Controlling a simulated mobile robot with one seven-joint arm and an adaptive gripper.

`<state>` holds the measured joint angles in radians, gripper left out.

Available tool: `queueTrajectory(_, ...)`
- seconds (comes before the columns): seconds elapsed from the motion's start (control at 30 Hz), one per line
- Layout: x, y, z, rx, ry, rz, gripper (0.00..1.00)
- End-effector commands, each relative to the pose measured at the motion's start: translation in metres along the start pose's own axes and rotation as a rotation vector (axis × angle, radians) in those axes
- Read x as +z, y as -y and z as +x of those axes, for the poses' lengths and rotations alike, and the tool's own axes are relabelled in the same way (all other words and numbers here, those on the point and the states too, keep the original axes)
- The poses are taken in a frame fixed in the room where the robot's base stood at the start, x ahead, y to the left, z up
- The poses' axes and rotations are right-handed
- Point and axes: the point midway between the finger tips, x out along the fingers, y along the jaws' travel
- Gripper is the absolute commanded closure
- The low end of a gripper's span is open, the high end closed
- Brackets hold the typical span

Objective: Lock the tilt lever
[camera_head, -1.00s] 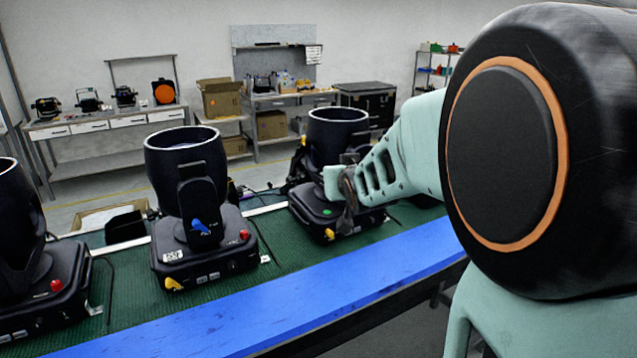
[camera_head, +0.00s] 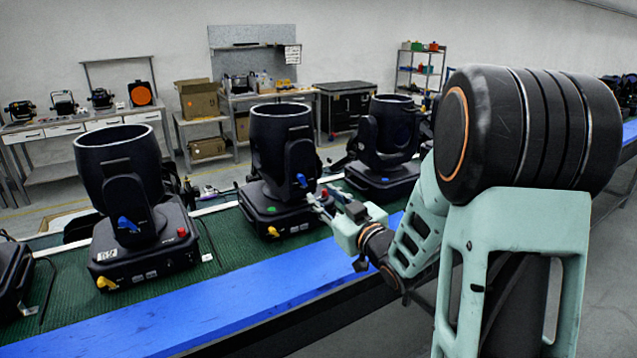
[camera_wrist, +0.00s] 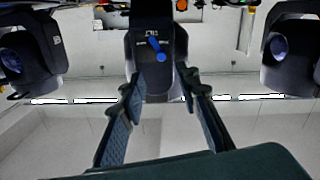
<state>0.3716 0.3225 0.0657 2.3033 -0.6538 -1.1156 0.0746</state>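The middle black par can (camera_head: 283,138) stands on the green belt, with a blue lever (camera_head: 302,180) on its yoke arm. The lever looks steeply inclined; in the wrist view the blue lever (camera_wrist: 156,48) lies just beyond my fingertips, slightly left of the middle of the gap. My gripper (camera_head: 322,205) is in front of this can, just below and right of the lever. In the wrist view my gripper (camera_wrist: 160,82) is open, its two fingers apart with nothing between them. I cannot tell any contact. The base bears a yellow lever (camera_head: 273,231) and a red knob (camera_head: 323,194).
A similar par can (camera_head: 123,195) stands to the left, its blue lever (camera_head: 128,224) slanted. Another can (camera_head: 385,140) stands to the right. A blue rail (camera_head: 200,305) runs along the belt's front edge. Workbenches and cardboard boxes (camera_head: 198,98) stand behind, away from the arm.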

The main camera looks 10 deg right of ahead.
Motion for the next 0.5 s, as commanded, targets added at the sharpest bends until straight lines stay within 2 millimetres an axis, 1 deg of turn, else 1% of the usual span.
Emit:
queueTrajectory(0.13,0.0,0.004,-0.002,-0.014,-0.021,0.004,0.7)
queueTrajectory(0.27,-0.002,0.004,0.008,-0.018,-0.024,0.004,0.7)
queueTrajectory(0.37,-0.002,0.004,0.024,-0.017,-0.024,0.004,0.7)
queueTrajectory(0.5,-0.003,0.005,0.052,-0.017,-0.023,0.005,0.7)
